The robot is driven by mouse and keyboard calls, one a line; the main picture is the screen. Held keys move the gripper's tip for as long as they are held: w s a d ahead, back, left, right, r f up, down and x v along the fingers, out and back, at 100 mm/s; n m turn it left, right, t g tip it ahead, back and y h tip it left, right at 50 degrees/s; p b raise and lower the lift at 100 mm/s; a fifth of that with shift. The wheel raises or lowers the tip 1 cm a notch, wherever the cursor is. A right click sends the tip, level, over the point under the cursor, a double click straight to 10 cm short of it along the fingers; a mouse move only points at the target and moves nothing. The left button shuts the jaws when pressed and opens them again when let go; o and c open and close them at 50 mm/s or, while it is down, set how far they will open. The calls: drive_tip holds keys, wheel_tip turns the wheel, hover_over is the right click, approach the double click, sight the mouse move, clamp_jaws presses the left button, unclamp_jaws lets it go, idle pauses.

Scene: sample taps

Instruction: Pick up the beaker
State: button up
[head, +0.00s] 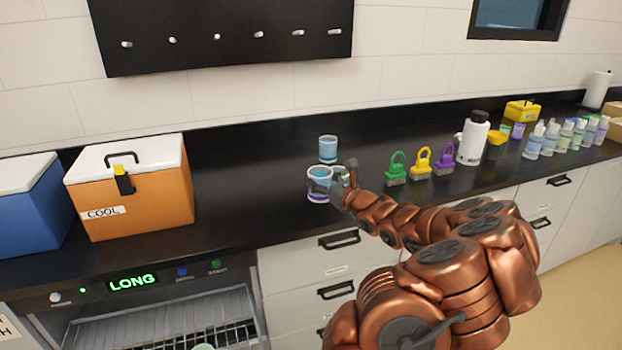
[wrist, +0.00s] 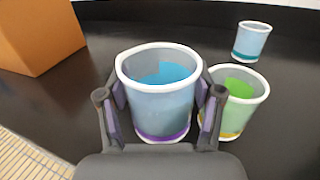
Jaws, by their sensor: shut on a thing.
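My gripper (head: 338,184) is shut on a clear beaker (head: 319,186) with a white rim, blue contents and a purple band at its base. In the wrist view the gripper's fingers (wrist: 158,105) press on both sides of this beaker (wrist: 160,108), which is upright. Whether its base touches the counter I cannot tell. A second beaker (wrist: 236,102), with green contents and a yellow band, is close by on the right, partly hidden by a finger. A third beaker (head: 328,149) with a teal band stands farther back; it also shows in the wrist view (wrist: 251,42).
An orange cooler (head: 150,200) and a blue cooler (head: 27,210) stand left on the black counter (head: 245,185). Green (head: 397,172), yellow (head: 421,163) and purple (head: 444,158) padlock-shaped things, a white bottle (head: 473,140) and several small bottles (head: 568,137) stand right. Counter between cooler and beakers is clear.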

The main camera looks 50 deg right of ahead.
drive_tip(key=s, duration=0.3)
drive_tip(key=s+a, duration=0.1)
drive_tip(key=s, duration=0.2)
drive_tip(key=s+b, duration=0.1)
drive_tip(key=s, duration=0.2)
drive_tip(key=shift+a+r, duration=0.4)
